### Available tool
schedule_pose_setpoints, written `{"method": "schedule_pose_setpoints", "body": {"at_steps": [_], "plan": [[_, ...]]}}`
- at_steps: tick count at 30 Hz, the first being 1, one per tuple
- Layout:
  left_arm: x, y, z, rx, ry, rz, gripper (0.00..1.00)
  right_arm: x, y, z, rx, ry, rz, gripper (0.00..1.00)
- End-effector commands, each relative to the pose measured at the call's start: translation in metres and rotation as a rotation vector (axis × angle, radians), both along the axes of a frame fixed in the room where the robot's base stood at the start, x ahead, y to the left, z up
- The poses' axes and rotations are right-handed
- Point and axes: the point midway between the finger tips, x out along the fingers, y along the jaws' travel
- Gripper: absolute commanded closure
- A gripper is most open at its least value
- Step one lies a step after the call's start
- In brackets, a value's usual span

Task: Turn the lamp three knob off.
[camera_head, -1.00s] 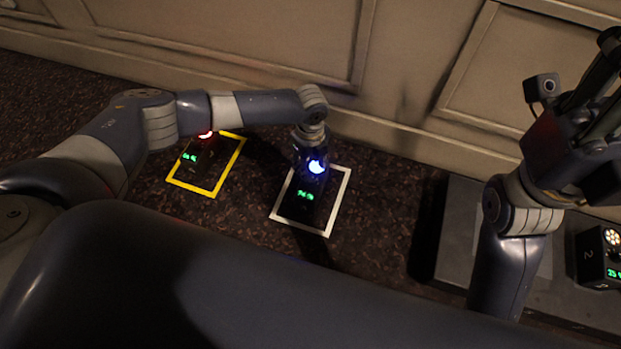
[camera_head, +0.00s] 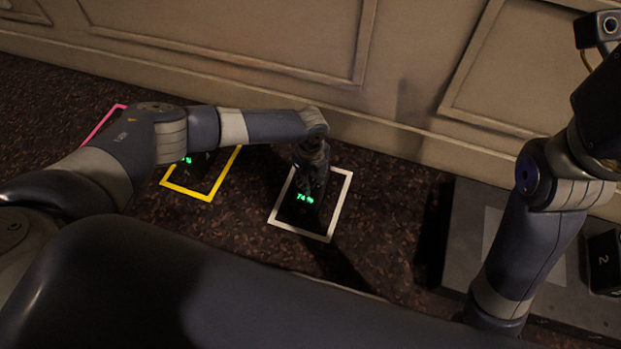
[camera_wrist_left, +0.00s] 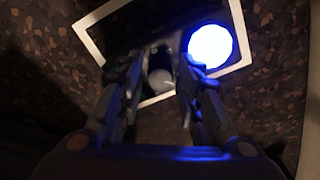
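A dark box with a green display (camera_head: 305,198), reading about 74 %, stands inside a white floor frame (camera_head: 345,190) in the head view. Its number cannot be read, so I cannot tell whether it is lamp three. In the left wrist view its lamp (camera_wrist_left: 210,46) glows bright blue. A pale round knob (camera_wrist_left: 160,78) lies left of the lamp. My left gripper (camera_head: 310,180) points down over the box; in the wrist view its fingers (camera_wrist_left: 160,90) are apart, one on each side of the knob. Contact cannot be told. My right gripper's fingers are out of view.
A yellow frame (camera_head: 212,190) lies to the left, with a second green display (camera_head: 187,160) partly behind my left arm. A pink frame edge (camera_head: 100,125) shows farther left. A box marked 2 (camera_head: 604,262) is at the right edge. A panelled wall (camera_head: 230,60) runs behind.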

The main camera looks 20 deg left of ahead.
Motion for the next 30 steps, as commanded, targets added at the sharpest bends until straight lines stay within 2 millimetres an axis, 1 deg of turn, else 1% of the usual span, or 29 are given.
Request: {"method": "schedule_pose_setpoints", "body": {"at_steps": [1, 3, 11, 17, 18, 20, 30], "plan": [[0.000, 0.000, 0.000, 0.000, 0.000, 0.000, 0.87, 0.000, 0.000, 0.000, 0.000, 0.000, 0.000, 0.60], [0.000, 0.000, 0.000, 0.000, 0.000, 0.000, 1.00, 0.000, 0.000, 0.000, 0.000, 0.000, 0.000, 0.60], [0.000, 0.000, 0.001, -0.001, 0.001, 0.009, 1.00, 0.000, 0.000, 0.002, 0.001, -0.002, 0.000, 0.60], [-0.001, 0.000, 0.002, -0.001, 0.003, 0.069, 1.00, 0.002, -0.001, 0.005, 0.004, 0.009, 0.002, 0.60], [-0.001, 0.000, 0.003, -0.001, 0.003, 0.090, 1.00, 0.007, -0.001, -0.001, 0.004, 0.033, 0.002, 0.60], [-0.002, -0.001, 0.003, -0.001, 0.004, 0.127, 1.00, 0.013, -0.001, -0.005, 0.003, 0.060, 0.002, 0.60], [-0.003, -0.001, 0.004, -0.001, 0.005, 0.424, 1.00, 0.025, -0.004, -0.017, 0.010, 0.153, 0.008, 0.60]]}}
